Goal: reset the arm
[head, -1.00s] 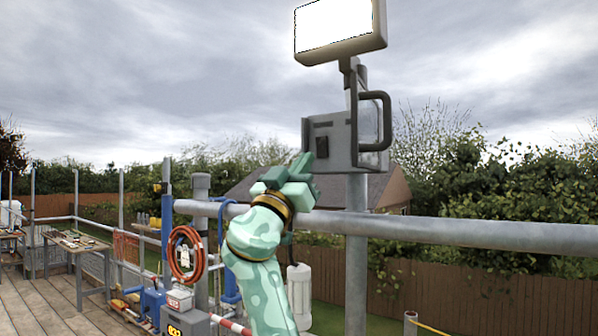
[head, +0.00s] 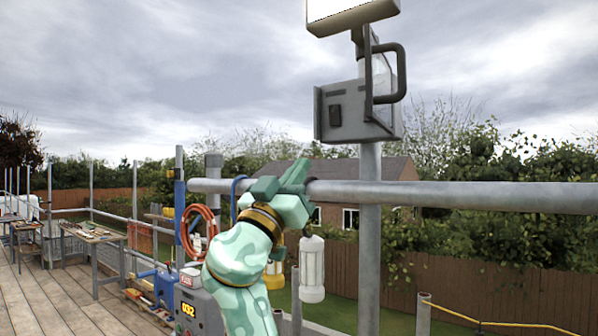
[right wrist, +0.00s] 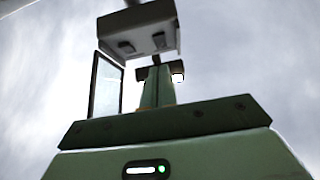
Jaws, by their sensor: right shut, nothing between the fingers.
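My right gripper (head: 297,172), pale green with a dark and gold wrist ring, is shut and empty. In the head view it overlaps the horizontal scaffold rail (head: 450,195), below and left of a grey switch box (head: 345,112). The box has a dark switch on its front and is apart from the fingers in the picture. In the right wrist view my shut fingers (right wrist: 158,85) point up, with sky around them. My left gripper is not in view.
A lit floodlight (head: 350,8) tops the upright pole (head: 369,235). A white lantern (head: 312,270) hangs below the rail. A red hose coil (head: 200,232) and a work table (head: 93,234) are at left. Open sky lies above the rail at left.

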